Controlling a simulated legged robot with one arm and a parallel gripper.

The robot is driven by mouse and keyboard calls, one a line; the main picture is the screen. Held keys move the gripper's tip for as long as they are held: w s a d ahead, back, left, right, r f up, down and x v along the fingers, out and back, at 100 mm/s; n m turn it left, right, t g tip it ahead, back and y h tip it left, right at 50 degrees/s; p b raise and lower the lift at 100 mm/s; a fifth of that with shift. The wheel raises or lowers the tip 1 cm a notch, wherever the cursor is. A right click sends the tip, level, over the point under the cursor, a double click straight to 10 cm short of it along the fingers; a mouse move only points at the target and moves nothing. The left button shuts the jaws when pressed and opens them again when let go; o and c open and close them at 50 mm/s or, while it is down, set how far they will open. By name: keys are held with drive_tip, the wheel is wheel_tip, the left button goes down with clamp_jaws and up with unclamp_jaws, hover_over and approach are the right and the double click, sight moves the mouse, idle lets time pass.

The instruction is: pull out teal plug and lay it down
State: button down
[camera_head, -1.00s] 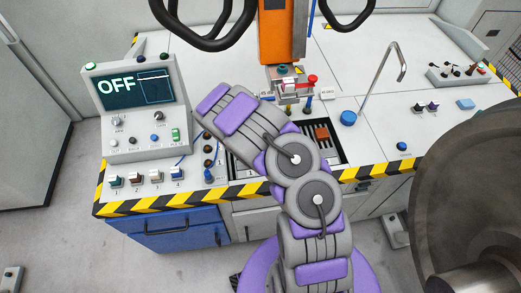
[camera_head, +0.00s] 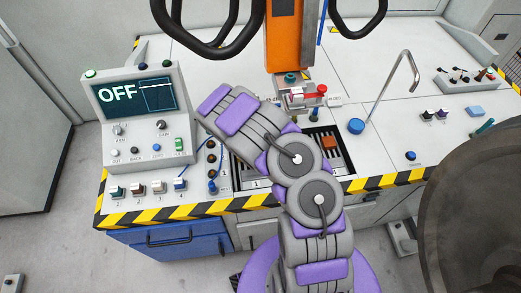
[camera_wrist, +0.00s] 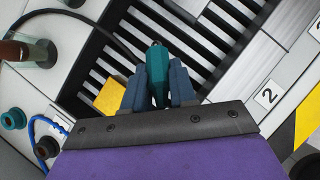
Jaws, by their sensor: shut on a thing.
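The teal plug (camera_wrist: 157,68) is between the two blue-grey fingers of my gripper (camera_wrist: 160,85) in the wrist view, and the gripper is shut on it. The plug is seen over a dark slotted tray (camera_wrist: 195,40); I cannot tell whether it touches the tray. A black cable (camera_wrist: 105,32) runs from the upper left toward the plug; their connection is unclear. In the head view my arm hides the gripper and the plug. The slotted tray also shows there (camera_head: 336,160), set in the bench.
A yellow block (camera_wrist: 112,97) lies by the fingers. Teal (camera_wrist: 13,118) and brown (camera_wrist: 46,147) sockets and a blue cable (camera_wrist: 40,124) are at left. In the head view, a console reading OFF (camera_head: 133,92), an orange column (camera_head: 284,40) and a large dark wheel (camera_head: 475,215) surround the bench.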

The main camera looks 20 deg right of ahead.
wheel_tip(320, 180, down, 2)
drive_tip(key=shift+d+f+b, duration=0.1)
drive_tip(key=shift+d+b, duration=0.05)
drive_tip(key=shift+b, duration=0.5)
drive_tip(key=shift+f+b, duration=1.25)
drive_tip(key=shift+f, duration=0.35)
drive_tip(key=c, duration=0.8)
unclamp_jaws()
drive_tip(key=p+v, duration=0.4)
drive_tip(key=v, duration=1.3)
drive_tip(key=shift+a+r+p, duration=0.15)
drive_tip(key=shift+a+p, duration=0.15)
